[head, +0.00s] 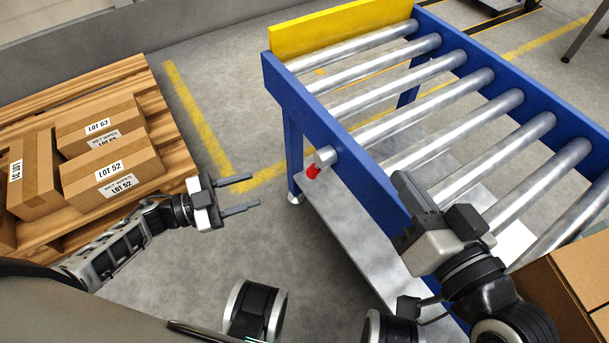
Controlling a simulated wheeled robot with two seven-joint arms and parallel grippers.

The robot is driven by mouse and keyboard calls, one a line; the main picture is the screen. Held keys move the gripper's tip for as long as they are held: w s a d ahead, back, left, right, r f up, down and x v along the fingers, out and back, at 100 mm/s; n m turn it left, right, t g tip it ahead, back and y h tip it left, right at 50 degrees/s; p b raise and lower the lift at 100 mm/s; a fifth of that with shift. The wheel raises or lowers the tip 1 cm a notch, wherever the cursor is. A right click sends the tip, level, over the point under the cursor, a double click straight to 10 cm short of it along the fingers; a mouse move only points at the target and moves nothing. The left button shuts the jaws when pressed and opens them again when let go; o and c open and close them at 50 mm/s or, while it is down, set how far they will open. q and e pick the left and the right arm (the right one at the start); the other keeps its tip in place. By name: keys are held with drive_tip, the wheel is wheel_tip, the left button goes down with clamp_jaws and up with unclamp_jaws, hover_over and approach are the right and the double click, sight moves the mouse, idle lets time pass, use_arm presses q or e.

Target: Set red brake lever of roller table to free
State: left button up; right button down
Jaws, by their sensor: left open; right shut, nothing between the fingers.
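The roller table (342,139) has a blue frame, grey metal rollers and a yellow end plate. Its red brake lever (313,171) sticks out below a round metal hub (326,156) on the near side of the blue rail. The lever points down and slightly left; any markings for its positions are too small to see. My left gripper (256,193) is open and empty, left of the lever and apart from it, with its fingers pointing right. My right gripper (402,182) is over the near rail, to the right of the lever. It is shut and holds nothing; its fingertips are partly hidden.
A wooden pallet (158,112) with several cardboard boxes (113,172) lies at left. A cardboard box (560,290) is at lower right. A grey shelf (345,225) sits below the rollers. The floor (215,285) between pallet and table is clear.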

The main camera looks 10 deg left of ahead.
use_arm(q)
drive_tip(key=b, duration=0.2)
approach(309, 172)
drive_tip(key=x, duration=0.4)
drive_tip(key=shift+w+d, duration=0.15)
drive_tip(key=shift+d, duration=0.2)
drive_tip(key=x, duration=0.2)
drive_tip(key=shift+w+d+b, duration=0.2)
drive_tip(key=shift+d+b, duration=0.05)
drive_tip(key=shift+b, duration=0.05)
drive_tip(key=shift+x, duration=0.8)
use_arm(e)
drive_tip(key=shift+w+d+r+n+t+y, duration=0.15)
drive_tip(key=shift+w+r+t+y, duration=0.1)
drive_tip(key=shift+r+t, duration=0.15)
drive_tip(key=shift+w+a+r+n+t+y, duration=0.15)
drive_tip(key=shift+w+r+n+t, duration=0.1)
drive_tip(key=shift+r, duration=0.25)
drive_tip(key=shift+w+d+r+n+t+y, duration=0.15)
drive_tip(key=shift+w+r+t+y, duration=0.1)
drive_tip(key=shift+r+t, duration=0.15)
use_arm(q)
drive_tip(key=shift+r, duration=0.1)
clamp_jaws()
